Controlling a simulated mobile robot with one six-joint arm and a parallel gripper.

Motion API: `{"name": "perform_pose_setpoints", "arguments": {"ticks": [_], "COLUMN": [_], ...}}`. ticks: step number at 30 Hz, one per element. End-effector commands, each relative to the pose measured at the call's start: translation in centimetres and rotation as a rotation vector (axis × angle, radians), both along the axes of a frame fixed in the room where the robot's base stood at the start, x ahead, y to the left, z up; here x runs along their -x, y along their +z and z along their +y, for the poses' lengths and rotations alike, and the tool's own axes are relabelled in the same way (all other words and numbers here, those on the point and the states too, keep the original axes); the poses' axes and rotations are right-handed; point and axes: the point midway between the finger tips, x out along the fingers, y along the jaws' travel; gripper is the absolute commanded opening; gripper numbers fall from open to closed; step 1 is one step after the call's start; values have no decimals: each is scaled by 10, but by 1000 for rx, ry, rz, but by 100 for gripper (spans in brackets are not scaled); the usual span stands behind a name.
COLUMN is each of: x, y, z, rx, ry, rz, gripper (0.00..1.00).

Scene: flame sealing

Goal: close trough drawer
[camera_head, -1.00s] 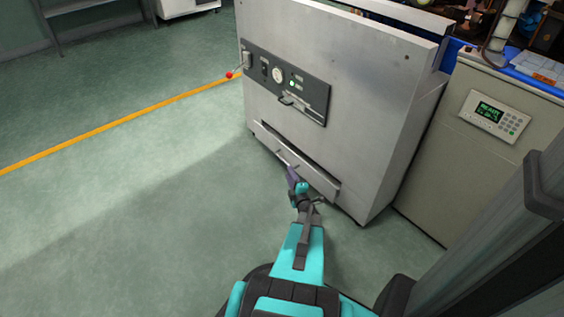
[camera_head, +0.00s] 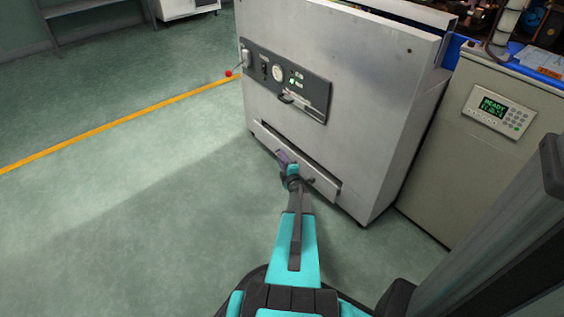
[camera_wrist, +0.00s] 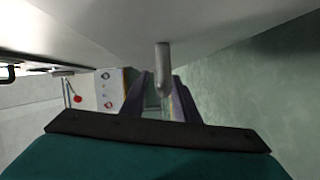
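The trough drawer (camera_head: 325,184) is a long, low metal front near the bottom of the grey machine (camera_head: 350,90). A dark gap shows along its top edge, so it stands slightly out from the machine. My gripper (camera_head: 284,158) is at the drawer's front, near its middle, and hides part of it. In the wrist view, a rounded metal handle bar (camera_wrist: 163,68) sticks out between the two purple fingers of my gripper (camera_wrist: 164,92). The fingers stand apart, with floor visible between them. I cannot tell whether they touch the bar.
The machine's dark control panel (camera_head: 290,85) with a gauge is above the drawer. A beige cabinet (camera_head: 450,150) with a lit keypad display stands to the right. A yellow line (camera_head: 110,127) crosses the floor. The floor on the left is clear.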

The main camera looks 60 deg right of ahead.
Motion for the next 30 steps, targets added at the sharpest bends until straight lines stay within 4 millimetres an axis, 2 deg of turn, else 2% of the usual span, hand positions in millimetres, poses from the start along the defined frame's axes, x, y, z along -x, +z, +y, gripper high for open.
{"name": "perform_pose_setpoints", "arguments": {"ticks": [9,14,23,30], "x": [-1,-1,-2,-11], "y": [0,0,0,1], "z": [-1,-1,-1,-5], "rx": [0,0,0,2], "ry": [0,0,1,19], "rz": [0,0,1,1], "gripper": [28,1,0,0]}}
